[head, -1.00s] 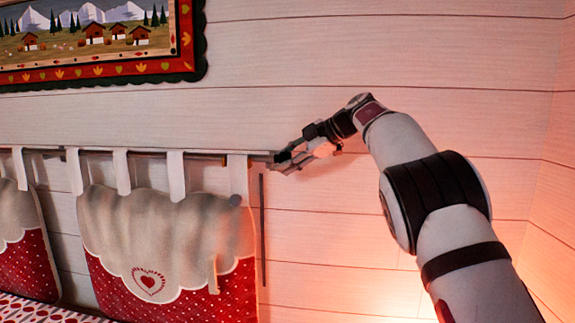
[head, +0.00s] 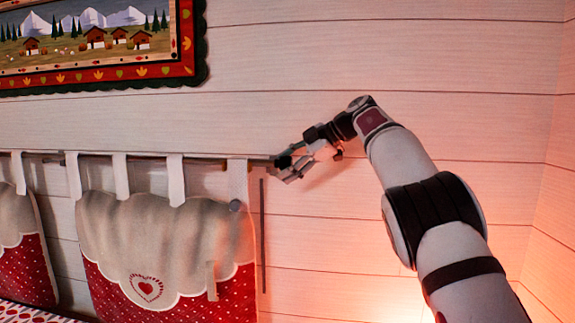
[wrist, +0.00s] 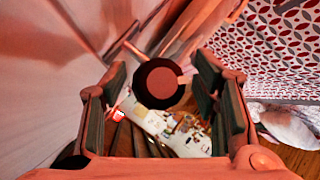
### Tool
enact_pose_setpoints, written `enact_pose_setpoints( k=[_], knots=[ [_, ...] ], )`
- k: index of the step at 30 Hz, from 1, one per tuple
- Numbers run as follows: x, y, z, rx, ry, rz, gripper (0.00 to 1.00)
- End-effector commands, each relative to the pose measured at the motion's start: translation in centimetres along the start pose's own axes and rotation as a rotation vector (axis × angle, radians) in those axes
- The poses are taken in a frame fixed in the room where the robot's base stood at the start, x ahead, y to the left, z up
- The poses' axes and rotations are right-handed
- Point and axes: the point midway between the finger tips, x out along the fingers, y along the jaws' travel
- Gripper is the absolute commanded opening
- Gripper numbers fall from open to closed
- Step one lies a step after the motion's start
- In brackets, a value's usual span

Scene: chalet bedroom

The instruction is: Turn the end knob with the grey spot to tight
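The end knob (wrist: 159,84) is a dark round disc with a brown inner face, seen end-on in the wrist view. A small paler patch (wrist: 183,80) shows at its right edge; I cannot tell for sure that it is the grey spot. The knob sits at the right end of the curtain rail (head: 208,161). My gripper (wrist: 163,97) is open, one finger on each side of the knob, with gaps to both. In the head view my gripper (head: 282,169) is at the rail's end and mostly hides the knob.
A beige and red cushion (head: 150,245) hangs from the rail by cloth loops. A framed picture (head: 190,45) hangs above. The plank wall (head: 350,60) lies close behind.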

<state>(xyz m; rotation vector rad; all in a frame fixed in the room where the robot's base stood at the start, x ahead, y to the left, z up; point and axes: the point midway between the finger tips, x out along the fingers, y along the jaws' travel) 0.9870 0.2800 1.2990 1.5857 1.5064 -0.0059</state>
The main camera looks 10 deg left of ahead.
Motion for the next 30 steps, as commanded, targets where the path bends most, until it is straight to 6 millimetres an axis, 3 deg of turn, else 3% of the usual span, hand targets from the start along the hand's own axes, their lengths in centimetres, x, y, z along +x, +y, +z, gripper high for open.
enact_pose_setpoints(
  k=[11,24,30],
  knots=[
    [-0.7,0.1,-0.1,-0.001,-0.001,0.004,0.57],
    [-8.8,0.1,0.0,-0.001,-0.001,0.005,0.57],
    [-11.3,0.1,0.0,-0.002,-0.001,0.003,0.57]
  ],
)
